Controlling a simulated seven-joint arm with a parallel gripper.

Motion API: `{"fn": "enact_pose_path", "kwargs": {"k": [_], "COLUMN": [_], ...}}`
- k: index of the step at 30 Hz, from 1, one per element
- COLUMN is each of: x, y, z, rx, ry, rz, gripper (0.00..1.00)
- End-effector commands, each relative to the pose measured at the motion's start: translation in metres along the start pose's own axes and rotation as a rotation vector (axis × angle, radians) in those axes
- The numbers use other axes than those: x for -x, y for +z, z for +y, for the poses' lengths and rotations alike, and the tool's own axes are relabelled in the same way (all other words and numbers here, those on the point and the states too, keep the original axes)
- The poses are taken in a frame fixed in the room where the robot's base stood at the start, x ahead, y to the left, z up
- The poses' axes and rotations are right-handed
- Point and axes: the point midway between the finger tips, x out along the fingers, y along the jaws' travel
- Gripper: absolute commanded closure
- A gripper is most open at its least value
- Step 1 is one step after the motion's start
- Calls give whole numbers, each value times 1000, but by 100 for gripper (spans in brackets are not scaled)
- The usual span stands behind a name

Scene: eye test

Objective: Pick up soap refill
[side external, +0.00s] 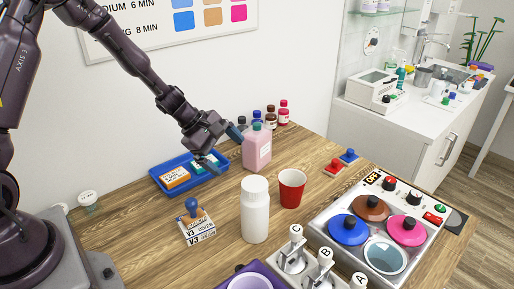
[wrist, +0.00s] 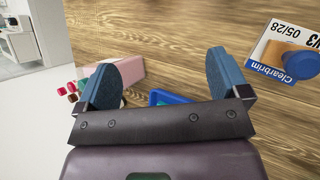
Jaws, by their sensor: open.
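A pink bottle with a teal cap (side external: 257,150), which looks like the soap refill, stands upright on the wooden table near the wall; its label is too small to read. My gripper (side external: 224,148) is open and empty, just left of this bottle and above the table. In the wrist view my gripper (wrist: 161,78) has its two blue fingers spread wide. The pink bottle also shows there (wrist: 128,72), partly hidden behind the left finger. I cannot tell whether the finger touches it.
A blue tray (side external: 156,178) with small boxes lies left. A white bottle (side external: 255,212) and a red cup (side external: 291,188) stand in front. Several small bottles (side external: 283,112) stand behind. A stamp (side external: 192,210) sits on a box. A panel with coloured discs (side external: 348,230) is at right.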

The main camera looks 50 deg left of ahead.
Motion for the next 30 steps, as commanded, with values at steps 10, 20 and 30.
{"fn": "enact_pose_path", "kwargs": {"k": [10, 20, 30], "x": [40, 81, 42], "y": [-69, -8, -9], "z": [62, 127, 111], "rx": [-978, -1561, -1706], "ry": [106, 429, 559], "rz": [818, 1179, 1253], "gripper": [6, 6, 6]}}
